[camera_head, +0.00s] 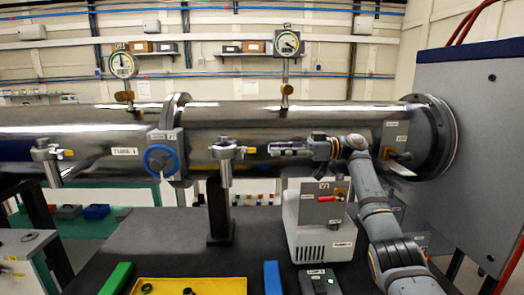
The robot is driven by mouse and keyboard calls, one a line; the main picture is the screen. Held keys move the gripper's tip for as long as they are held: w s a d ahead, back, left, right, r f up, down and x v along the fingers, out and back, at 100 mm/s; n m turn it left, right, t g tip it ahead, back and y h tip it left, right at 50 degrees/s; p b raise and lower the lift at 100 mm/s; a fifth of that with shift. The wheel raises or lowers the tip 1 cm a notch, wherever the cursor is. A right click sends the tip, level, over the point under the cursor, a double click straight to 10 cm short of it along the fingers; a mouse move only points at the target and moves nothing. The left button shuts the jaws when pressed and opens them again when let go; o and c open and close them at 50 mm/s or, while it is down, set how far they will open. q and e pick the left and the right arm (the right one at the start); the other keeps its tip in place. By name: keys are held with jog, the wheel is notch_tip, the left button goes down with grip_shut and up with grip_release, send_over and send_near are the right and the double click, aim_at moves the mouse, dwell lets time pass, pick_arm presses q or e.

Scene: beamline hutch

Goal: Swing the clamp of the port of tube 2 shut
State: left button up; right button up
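A long shiny steel tube (350,115) runs across the view. A steel port (226,170) hangs from its middle stretch, with a clamp (226,152) around its upper part and a small knob at the clamp's right side. I cannot tell how far the clamp is open. A similar port (52,172) sits on the left stretch. The tube labels are too small to read surely. My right gripper (274,149) points left in front of the tube, to the right of the middle port and apart from it. Its finger opening is unclear. My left gripper is out of view.
A blue handwheel valve (161,160) sits left of the middle port. A dark post (219,215) stands below the port. A white pump box (318,225) stands under my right arm. A yellow tray (220,286) lies at the front; the dark bench (165,235) is bare at centre left.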

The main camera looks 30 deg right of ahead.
jog(key=v, duration=0.5)
jog(key=shift+s+d, duration=0.15)
jog(key=shift+d, duration=0.15)
